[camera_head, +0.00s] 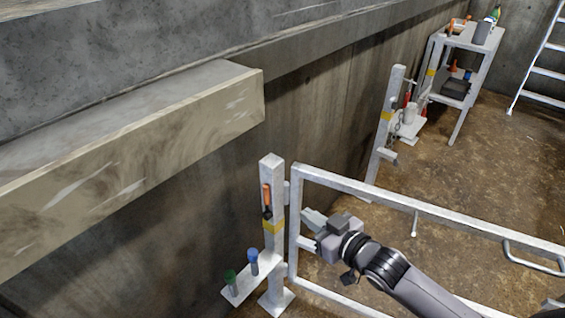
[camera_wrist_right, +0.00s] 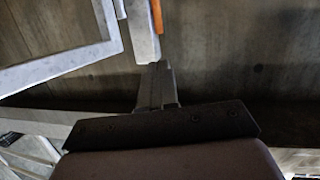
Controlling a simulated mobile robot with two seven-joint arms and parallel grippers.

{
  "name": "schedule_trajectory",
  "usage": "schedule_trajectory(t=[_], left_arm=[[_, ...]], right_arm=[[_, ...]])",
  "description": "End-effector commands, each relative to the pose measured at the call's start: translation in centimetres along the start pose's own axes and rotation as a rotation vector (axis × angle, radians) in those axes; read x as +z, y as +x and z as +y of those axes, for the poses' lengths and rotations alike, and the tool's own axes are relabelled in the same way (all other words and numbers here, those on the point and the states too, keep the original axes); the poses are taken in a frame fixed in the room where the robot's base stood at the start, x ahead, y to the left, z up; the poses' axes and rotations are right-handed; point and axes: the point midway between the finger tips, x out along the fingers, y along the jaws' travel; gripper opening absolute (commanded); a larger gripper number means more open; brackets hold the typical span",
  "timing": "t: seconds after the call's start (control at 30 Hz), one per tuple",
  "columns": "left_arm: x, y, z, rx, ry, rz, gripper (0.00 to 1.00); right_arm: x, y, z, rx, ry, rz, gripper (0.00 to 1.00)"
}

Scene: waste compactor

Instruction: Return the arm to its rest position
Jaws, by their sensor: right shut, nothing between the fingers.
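My right gripper (camera_head: 312,217) is in front of the metal gate (camera_head: 420,205) in the head view, its fingers together and empty near the gate's left upright. My right arm (camera_head: 400,278) comes in from the lower right. In the right wrist view the shut fingers (camera_wrist_right: 157,88) point up toward the grey post and the gate frame (camera_wrist_right: 60,65). Whether the gripper touches the gate cannot be told. My left gripper does not show.
A grey post (camera_head: 272,190) with an orange-handled tool (camera_head: 267,197) and a shelf with green and blue-topped items (camera_head: 240,284) stands left of the gate. A second post (camera_head: 387,125), a shelf table (camera_head: 465,40) and a ladder (camera_head: 545,70) are behind.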

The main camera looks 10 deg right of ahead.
Motion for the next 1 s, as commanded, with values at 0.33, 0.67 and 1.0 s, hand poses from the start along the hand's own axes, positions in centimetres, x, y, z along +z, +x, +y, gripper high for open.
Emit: schedule_trajectory(t=[0.33, 0.67, 1.0], left_arm=[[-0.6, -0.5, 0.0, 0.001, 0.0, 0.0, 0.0], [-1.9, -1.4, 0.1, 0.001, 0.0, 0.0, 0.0], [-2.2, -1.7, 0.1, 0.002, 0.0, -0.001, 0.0]], right_arm=[[2.9, -2.5, -1.9, 0.028, 0.05, -0.062, 0.0], [10.8, -11.6, -4.8, 0.16, 0.14, -0.287, 0.0], [14.2, -17.0, -5.6, 0.229, 0.154, -0.418, 0.0]])
